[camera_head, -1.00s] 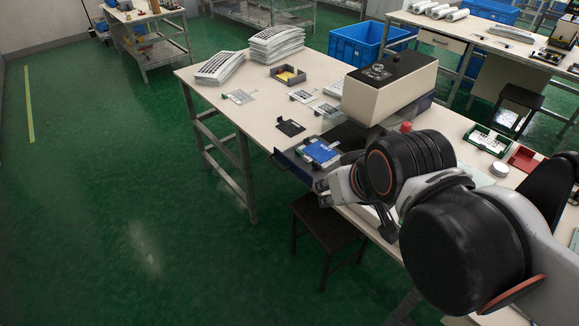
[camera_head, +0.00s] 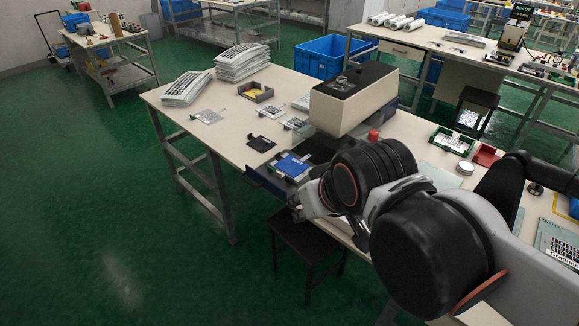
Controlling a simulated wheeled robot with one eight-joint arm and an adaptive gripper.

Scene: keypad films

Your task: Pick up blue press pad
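The blue press pad (camera_head: 290,166) lies flat on the dark blue tray (camera_head: 262,179) that sticks out at the front of the press (camera_head: 352,98). A pale piece shows at the pad's right edge. My gripper (camera_head: 300,203) is beside the tray's front edge, just below the pad in the picture. It looks apart from the pad. My arm hides most of the gripper, so its fingers cannot be made out clearly.
A red knob (camera_head: 373,136) stands by the press. Stacked keypad sheets (camera_head: 243,61) are at the back. A dark stool (camera_head: 306,241) stands below the table's front edge.

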